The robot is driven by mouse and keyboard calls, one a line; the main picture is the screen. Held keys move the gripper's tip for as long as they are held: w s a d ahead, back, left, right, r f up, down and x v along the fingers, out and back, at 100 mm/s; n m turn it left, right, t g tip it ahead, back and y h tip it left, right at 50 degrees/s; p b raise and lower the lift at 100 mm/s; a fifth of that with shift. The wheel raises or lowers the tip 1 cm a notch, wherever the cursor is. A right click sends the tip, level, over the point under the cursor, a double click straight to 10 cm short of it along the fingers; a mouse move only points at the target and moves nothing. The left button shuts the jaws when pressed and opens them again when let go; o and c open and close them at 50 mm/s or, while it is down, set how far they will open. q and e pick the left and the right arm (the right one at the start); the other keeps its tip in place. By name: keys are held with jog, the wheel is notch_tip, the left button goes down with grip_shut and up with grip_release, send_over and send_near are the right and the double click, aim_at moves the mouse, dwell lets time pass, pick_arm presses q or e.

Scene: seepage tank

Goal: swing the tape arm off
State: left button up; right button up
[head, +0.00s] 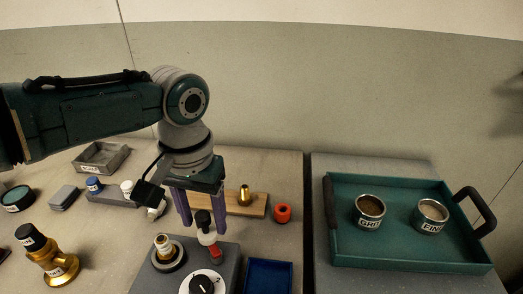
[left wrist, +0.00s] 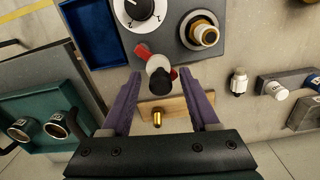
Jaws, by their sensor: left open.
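A grey block (head: 228,262) at the front centre carries a white dial (head: 203,283) with a black knob, a brass fitting (head: 165,250) in a dark ring, and a black-topped post with a white collar (head: 207,236). A red piece (head: 216,252) shows by the post; I take it for the tape arm. In the left wrist view the red piece (left wrist: 142,52) shows on both sides of the post's black top (left wrist: 160,82). My left gripper (head: 205,228) is open, its purple fingers on either side of the post, apparently not touching it. My right gripper is not in view.
A green tray (head: 410,258) with two cups stands far right.

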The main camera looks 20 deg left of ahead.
pick_arm(q)
notch_tip(320, 180, up, 9)
jog(key=shift+p, duration=0.95)
jog(key=shift+r, duration=0.5)
